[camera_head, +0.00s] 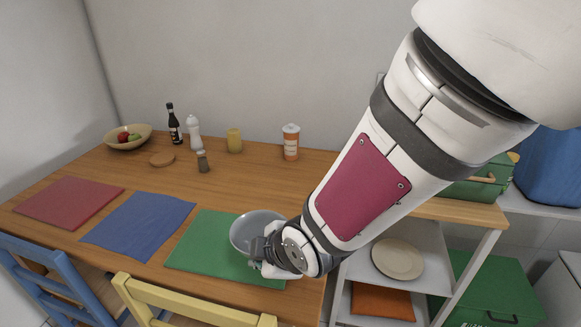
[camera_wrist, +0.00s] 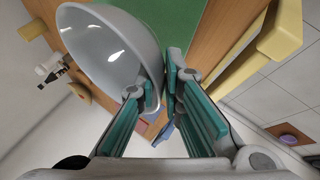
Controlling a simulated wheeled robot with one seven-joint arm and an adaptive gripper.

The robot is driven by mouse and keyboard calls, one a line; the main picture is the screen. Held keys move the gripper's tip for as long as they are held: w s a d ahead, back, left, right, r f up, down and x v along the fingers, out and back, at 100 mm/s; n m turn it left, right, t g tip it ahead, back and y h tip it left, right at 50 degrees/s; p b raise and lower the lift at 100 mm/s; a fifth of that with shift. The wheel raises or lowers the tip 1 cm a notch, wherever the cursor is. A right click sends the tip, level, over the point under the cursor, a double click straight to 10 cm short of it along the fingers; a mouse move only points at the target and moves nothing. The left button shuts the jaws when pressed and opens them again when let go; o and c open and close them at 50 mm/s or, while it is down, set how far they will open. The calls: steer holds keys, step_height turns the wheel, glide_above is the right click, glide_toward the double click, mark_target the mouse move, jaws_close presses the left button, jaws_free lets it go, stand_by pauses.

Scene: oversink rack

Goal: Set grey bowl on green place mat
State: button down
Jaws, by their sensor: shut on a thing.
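The grey bowl (camera_head: 256,229) is over the right part of the green place mat (camera_head: 205,250) in the head view. My gripper (camera_head: 262,257) is at the bowl's near right side and shut on its rim. In the wrist view the bowl (camera_wrist: 108,48) is large at upper left, with its rim between the fingertips of my gripper (camera_wrist: 163,88). The green mat (camera_wrist: 168,22) shows behind it at the top. The bowl looks roughly upright in the head view; I cannot tell whether its base touches the mat.
A blue mat (camera_head: 138,224) and a red mat (camera_head: 68,202) lie to the left. A fruit bowl (camera_head: 128,138), dark bottle (camera_head: 174,125), yellow cup (camera_head: 234,141) and orange-white canister (camera_head: 291,142) stand behind. Blue (camera_head: 50,277) and yellow (camera_head: 190,305) chairs line the front edge.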

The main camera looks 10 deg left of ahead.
steer(key=s+a+f+n+g+y+b, duration=0.1)
steer(key=s+f+n+g+b, duration=0.1)
steer(key=s+n, duration=0.15)
glide_above(222, 257)
steer(key=shift+d+f+m, duration=0.1)
steer(key=shift+f+m, duration=0.25)
steer(key=shift+f, duration=0.3)
steer(key=shift+f+b, duration=0.4)
steer(key=shift+f, duration=1.45)
steer(key=shift+r, duration=0.1)
steer(key=c, duration=1.7)
jaws_free()
